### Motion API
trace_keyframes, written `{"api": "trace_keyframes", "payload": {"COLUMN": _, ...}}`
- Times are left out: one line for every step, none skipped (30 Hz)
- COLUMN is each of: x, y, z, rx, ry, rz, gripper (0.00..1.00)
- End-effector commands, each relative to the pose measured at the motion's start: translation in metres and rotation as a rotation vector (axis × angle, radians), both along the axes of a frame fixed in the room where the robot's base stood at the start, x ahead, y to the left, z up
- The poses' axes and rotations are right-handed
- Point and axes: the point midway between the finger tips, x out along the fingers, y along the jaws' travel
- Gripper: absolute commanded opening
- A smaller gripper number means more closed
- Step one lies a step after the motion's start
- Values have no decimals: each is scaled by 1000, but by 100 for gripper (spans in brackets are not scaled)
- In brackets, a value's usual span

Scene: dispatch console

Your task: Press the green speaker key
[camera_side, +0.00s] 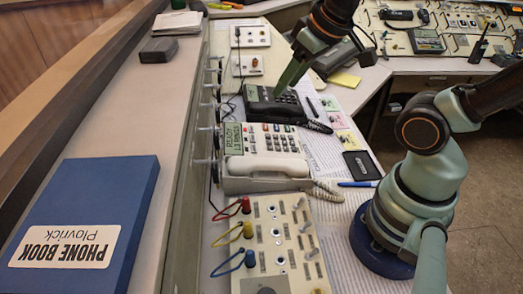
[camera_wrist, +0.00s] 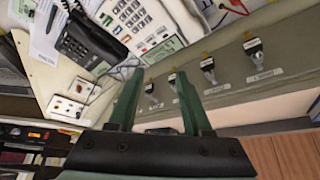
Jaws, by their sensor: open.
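A white desk phone (camera_side: 268,165) with a green-lit display (camera_side: 233,138), a keypad (camera_side: 275,138) and a handset stands mid-console. It also shows at the top of the wrist view (camera_wrist: 150,22). A black phone (camera_side: 270,105) sits just behind it and shows at upper left in the wrist view (camera_wrist: 85,45). I cannot make out a green speaker key for certain on either phone. My gripper (camera_side: 281,91) is in front of the black phone in the side view; contact is unclear. In the wrist view my gripper (camera_wrist: 158,75) has two green fingers apart, with nothing between them.
A beige panel (camera_side: 250,284) with knobs and red, yellow and blue plugs lies in front of the white phone. A blue phone book (camera_side: 90,200) lies on the left shelf. Papers, a blue pen (camera_side: 358,184) and a black pad lie at right.

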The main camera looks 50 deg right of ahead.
Motion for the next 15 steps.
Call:
{"api": "trace_keyframes", "payload": {"x": 0, "y": 0, "z": 0, "rx": 0, "ry": 0, "rz": 0, "gripper": 50}}
{"api": "trace_keyframes", "payload": {"x": 0, "y": 0, "z": 0, "rx": 0, "ry": 0, "rz": 0, "gripper": 39}}
{"api": "trace_keyframes", "payload": {"x": 0, "y": 0, "z": 0, "rx": 0, "ry": 0, "rz": 0, "gripper": 23}}
{"api": "trace_keyframes", "payload": {"x": 0, "y": 0, "z": 0, "rx": 0, "ry": 0, "rz": 0, "gripper": 12}}
{"api": "trace_keyframes", "payload": {"x": 0, "y": 0, "z": 0, "rx": 0, "ry": 0, "rz": 0, "gripper": 0}}
{"api": "trace_keyframes", "payload": {"x": 0, "y": 0, "z": 0, "rx": 0, "ry": 0, "rz": 0, "gripper": 0}}
{"api": "trace_keyframes", "payload": {"x": 0, "y": 0, "z": 0, "rx": 0, "ry": 0, "rz": 0, "gripper": 0}}
{"api": "trace_keyframes", "payload": {"x": 0, "y": 0, "z": 0, "rx": 0, "ry": 0, "rz": 0, "gripper": 0}}
{"api": "trace_keyframes", "payload": {"x": 0, "y": 0, "z": 0, "rx": 0, "ry": 0, "rz": 0, "gripper": 0}}
{"api": "trace_keyframes", "payload": {"x": 0, "y": 0, "z": 0, "rx": 0, "ry": 0, "rz": 0, "gripper": 0}}
{"api": "trace_keyframes", "payload": {"x": 0, "y": 0, "z": 0, "rx": 0, "ry": 0, "rz": 0, "gripper": 0}}
{"api": "trace_keyframes", "payload": {"x": 0, "y": 0, "z": 0, "rx": 0, "ry": 0, "rz": 0, "gripper": 0}}
{"api": "trace_keyframes", "payload": {"x": 0, "y": 0, "z": 0, "rx": 0, "ry": 0, "rz": 0, "gripper": 0}}
{"api": "trace_keyframes", "payload": {"x": 0, "y": 0, "z": 0, "rx": 0, "ry": 0, "rz": 0, "gripper": 0}}
{"api": "trace_keyframes", "payload": {"x": 0, "y": 0, "z": 0, "rx": 0, "ry": 0, "rz": 0, "gripper": 0}}
